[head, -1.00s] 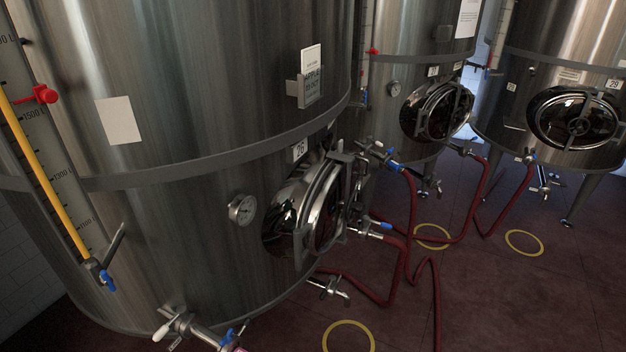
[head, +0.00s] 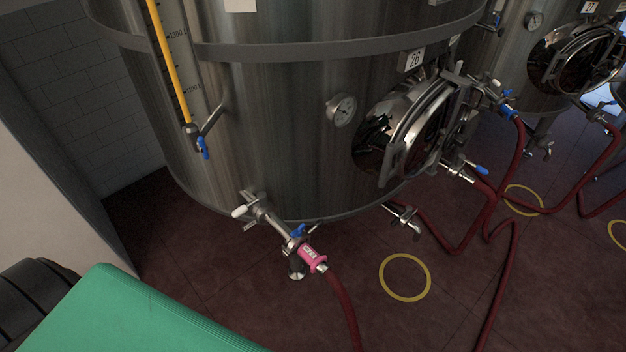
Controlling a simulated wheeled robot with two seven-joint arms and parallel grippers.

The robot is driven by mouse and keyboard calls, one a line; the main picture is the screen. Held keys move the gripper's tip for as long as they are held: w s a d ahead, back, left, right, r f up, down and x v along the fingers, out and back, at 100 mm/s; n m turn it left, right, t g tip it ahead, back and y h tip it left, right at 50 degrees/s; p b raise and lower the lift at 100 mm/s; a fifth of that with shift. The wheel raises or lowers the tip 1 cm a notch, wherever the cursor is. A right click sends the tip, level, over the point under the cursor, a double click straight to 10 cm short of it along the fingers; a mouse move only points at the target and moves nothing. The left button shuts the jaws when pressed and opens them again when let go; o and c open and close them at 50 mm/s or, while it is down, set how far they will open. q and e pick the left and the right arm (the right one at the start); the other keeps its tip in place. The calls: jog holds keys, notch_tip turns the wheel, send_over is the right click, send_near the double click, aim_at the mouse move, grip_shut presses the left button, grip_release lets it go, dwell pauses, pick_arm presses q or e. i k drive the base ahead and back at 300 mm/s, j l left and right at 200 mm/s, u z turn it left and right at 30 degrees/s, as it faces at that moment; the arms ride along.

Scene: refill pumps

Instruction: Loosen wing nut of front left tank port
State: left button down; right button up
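The nearest tank (head: 270,120) is a large steel cylinder with a number plate 26 (head: 414,59). At its lower left a port (head: 262,208) sticks out, with a white-tipped handle (head: 239,211) on its left side and a blue valve handle (head: 298,231) farther out. A pink labelled fitting (head: 313,256) joins this port to a dark red hose (head: 343,310). A separate wing nut is too small to make out clearly. Neither of my grippers is in view.
Red hoses (head: 480,222) run over the floor at right. A green padded surface (head: 125,315) fills the lower left. Yellow rings (head: 405,278) mark open floor.

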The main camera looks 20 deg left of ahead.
aim_at(297, 233)
jog(key=u, duration=0.8)
